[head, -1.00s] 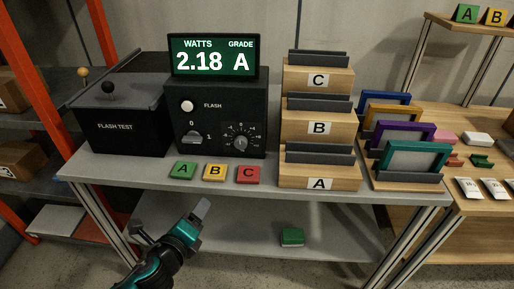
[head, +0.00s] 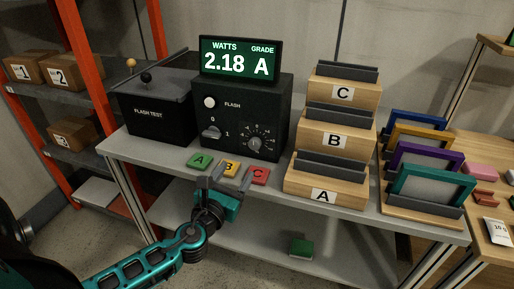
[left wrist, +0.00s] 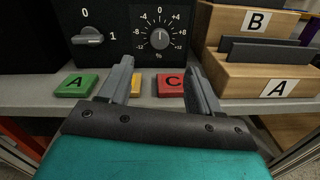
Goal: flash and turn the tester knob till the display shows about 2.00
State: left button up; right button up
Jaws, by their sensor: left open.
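The black tester (head: 240,120) stands on the grey bench, with a display (head: 240,60) on top reading 2.18 WATTS, GRADE A. On its front are a white FLASH button (head: 210,102), a 0/1 switch (head: 211,133) and a round knob (head: 256,144) with a scale. In the left wrist view the knob (left wrist: 159,40) has its scale from -12 to +12, with the pointer near 0. My left gripper (head: 232,174) is open and empty, at the bench front edge by the coloured tiles, below and in front of the knob. My right gripper is not in view.
Green A (head: 199,161), yellow B (head: 229,168) and red C (head: 258,176) tiles lie before the tester. A black FLASH TEST box (head: 156,113) stands left. Wooden stepped racks (head: 332,140) stand right, with coloured frames beyond. A green block (head: 301,247) lies on the lower shelf.

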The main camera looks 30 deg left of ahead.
aim_at(253, 145)
pick_arm(q)
jog(key=x, duration=1.2)
jog(key=shift+w, duration=0.2)
jog(key=c, duration=1)
